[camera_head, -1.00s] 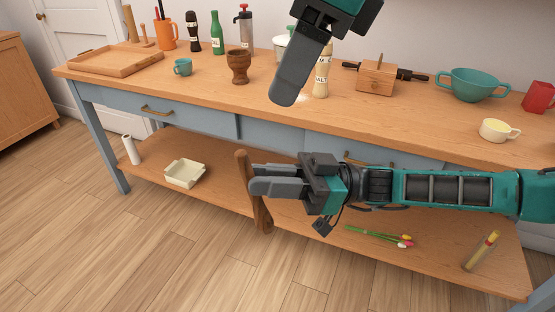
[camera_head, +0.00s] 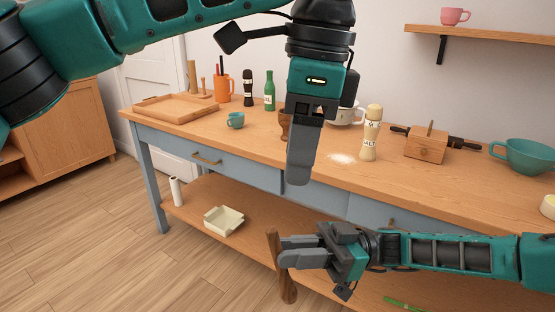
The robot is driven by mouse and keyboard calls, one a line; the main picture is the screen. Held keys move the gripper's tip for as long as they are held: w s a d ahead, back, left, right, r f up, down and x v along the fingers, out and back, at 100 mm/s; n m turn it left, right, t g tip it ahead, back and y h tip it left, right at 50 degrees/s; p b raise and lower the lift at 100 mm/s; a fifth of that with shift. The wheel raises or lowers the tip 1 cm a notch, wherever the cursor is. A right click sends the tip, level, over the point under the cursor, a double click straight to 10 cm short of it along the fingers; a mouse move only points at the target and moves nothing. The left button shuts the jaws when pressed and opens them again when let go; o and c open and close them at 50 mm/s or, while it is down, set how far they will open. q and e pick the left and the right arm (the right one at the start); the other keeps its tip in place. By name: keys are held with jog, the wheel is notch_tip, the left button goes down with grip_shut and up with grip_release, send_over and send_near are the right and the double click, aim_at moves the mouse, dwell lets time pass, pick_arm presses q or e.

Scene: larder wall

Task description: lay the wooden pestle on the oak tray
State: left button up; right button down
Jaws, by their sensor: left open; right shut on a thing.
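The wooden pestle (camera_head: 288,285) is a dark brown club-shaped stick, roughly upright and slightly tilted. My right gripper (camera_head: 284,252) is shut on it, in front of the worktop and lower than its top. The oak tray (camera_head: 150,117) is a shallow wooden tray lying at the left end of the worktop, apart from both grippers. My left gripper (camera_head: 299,178) is open, empty and pointing down above the front of the worktop. It partly hides a brown wooden goblet-shaped vessel (camera_head: 284,125).
An orange holder (camera_head: 224,88), a dark mill (camera_head: 248,88) and a green bottle (camera_head: 269,92) stand behind. A salt shaker (camera_head: 371,135) stands beside spilled white grains (camera_head: 342,158). A cream dish (camera_head: 223,220) is on the lower shelf.

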aim_at(276, 229)
pick_arm(q)
jog(key=shift+n+h, duration=0.7)
jog(key=shift+n, duration=0.2)
jog(key=a+f, duration=0.1)
jog(key=f, duration=0.3)
jog(key=a+f, duration=0.1)
jog(key=f, duration=0.7)
jog(key=shift+w+a+f, duration=0.2)
jog(key=shift+a+f, duration=0.2)
jog(key=shift+c, duration=0.5)
grip_shut()
pick_arm(e)
jog(key=c, duration=1)
grip_release()
jog(key=shift+o, duration=0.2)
